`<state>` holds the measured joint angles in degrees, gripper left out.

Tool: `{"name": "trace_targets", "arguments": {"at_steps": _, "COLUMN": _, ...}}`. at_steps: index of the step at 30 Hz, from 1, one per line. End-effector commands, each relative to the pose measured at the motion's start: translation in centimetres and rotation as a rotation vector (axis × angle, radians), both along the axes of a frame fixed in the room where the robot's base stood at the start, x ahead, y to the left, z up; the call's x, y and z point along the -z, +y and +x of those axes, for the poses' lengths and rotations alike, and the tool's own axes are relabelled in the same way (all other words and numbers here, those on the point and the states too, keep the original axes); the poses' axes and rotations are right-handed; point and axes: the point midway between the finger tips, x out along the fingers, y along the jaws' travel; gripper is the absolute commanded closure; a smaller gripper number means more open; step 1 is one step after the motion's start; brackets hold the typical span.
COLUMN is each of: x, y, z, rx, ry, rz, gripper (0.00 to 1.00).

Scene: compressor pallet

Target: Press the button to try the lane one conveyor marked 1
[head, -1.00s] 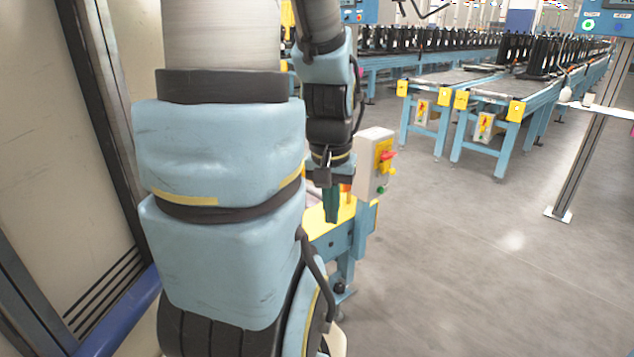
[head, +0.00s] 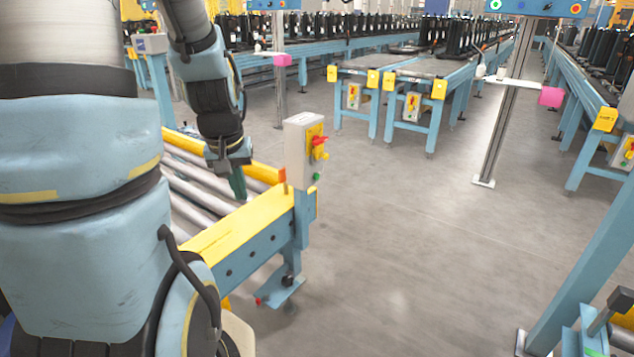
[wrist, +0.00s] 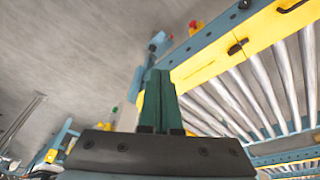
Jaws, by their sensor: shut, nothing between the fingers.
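A pale control box (head: 304,150) stands on the corner of the near roller conveyor (head: 235,232) in the head view. It carries a red switch on a yellow plate (head: 317,142) and a small green button (head: 316,177) below it. I cannot read a number 1 on it. My gripper (head: 238,186) hangs left of the box over the rollers, apart from the button. Its green fingers are shut and empty; they also show in the wrist view (wrist: 157,92). There they hide part of what lies behind them, and the conveyor's yellow edge (wrist: 205,68) runs beside them.
Two conveyor ends with yellow-plated switches (head: 412,106) stand farther back. A post with a pink tag (head: 551,96) stands right of them. A blue frame (head: 590,265) rises at the near right. The grey floor (head: 400,230) between is clear.

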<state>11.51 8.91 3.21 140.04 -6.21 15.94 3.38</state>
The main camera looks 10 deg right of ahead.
Motion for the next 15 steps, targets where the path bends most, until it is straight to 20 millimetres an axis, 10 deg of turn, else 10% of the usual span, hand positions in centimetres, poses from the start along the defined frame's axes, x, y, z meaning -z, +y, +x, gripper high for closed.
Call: {"name": "trace_targets", "arguments": {"at_steps": 15, "x": 15.9, "y": -12.1, "z": 26.5, "rx": 0.074, "ry": -0.631, "rz": 0.175, "gripper": 1.0}}
